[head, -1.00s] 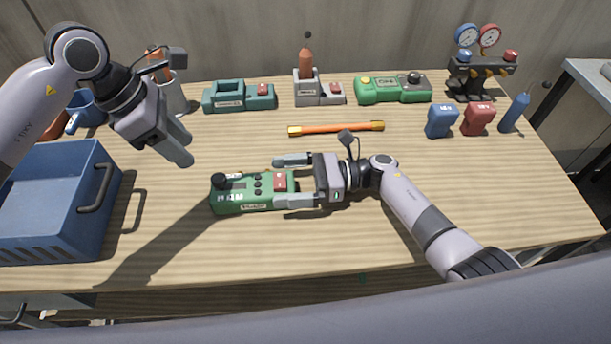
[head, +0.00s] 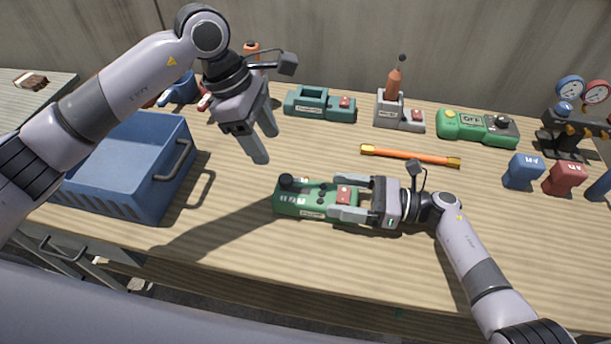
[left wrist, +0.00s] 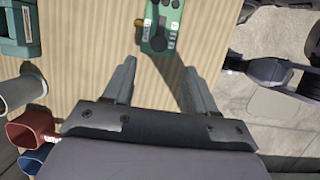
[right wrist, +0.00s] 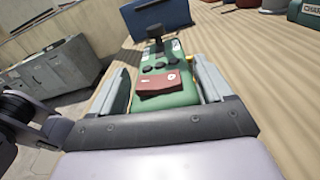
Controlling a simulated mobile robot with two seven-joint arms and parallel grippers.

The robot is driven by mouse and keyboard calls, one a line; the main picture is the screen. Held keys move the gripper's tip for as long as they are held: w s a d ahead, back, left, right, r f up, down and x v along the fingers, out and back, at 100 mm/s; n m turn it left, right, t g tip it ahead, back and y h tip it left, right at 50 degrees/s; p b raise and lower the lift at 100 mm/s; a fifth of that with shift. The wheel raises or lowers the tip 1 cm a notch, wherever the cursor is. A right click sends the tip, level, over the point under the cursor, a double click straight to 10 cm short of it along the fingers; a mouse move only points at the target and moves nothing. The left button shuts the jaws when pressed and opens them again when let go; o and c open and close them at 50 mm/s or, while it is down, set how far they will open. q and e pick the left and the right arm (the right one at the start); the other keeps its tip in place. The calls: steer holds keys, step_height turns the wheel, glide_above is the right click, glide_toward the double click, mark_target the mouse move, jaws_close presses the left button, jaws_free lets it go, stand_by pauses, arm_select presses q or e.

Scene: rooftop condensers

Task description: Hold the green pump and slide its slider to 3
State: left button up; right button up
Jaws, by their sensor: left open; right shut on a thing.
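The green pump (head: 310,199) lies on the wooden bench, with a red block at its right end and a black knob (head: 286,180) at its left end. My right gripper (head: 356,197) is shut on the pump's red-block end, one finger along each long side. The right wrist view shows the pump (right wrist: 165,98) between the fingers, with the knob (right wrist: 155,32) at the far end. The slider's scale is too small to read. My left gripper (head: 265,145) is open and empty, above and left of the pump. The knob end of the pump (left wrist: 160,25) lies ahead of it in the left wrist view.
A blue crate (head: 125,190) stands on the left. An orange rod (head: 410,156) lies behind the pump. A teal holder (head: 318,105), a grey stand (head: 398,118) and another green device (head: 478,128) line the back. Blue (head: 523,171) and red (head: 565,178) blocks stand at right.

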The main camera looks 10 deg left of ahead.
mark_target(286, 178)
arm_select(q)
steer(key=d+f+m+y, duration=0.1)
steer(key=f+m, duration=0.2)
steer(key=m, duration=0.2)
steer(key=d+f+m+y, duration=0.1)
steer(key=f+m, duration=0.2)
steer(key=m, duration=0.2)
steer(key=d+f+m+y, duration=0.1)
steer(key=f+m, duration=0.2)
steer(key=m, duration=0.2)
steer(key=shift+w+d+f+y, duration=0.1)
steer(key=shift+w+d+y, duration=0.1)
steer(key=shift+w+y, duration=0.1)
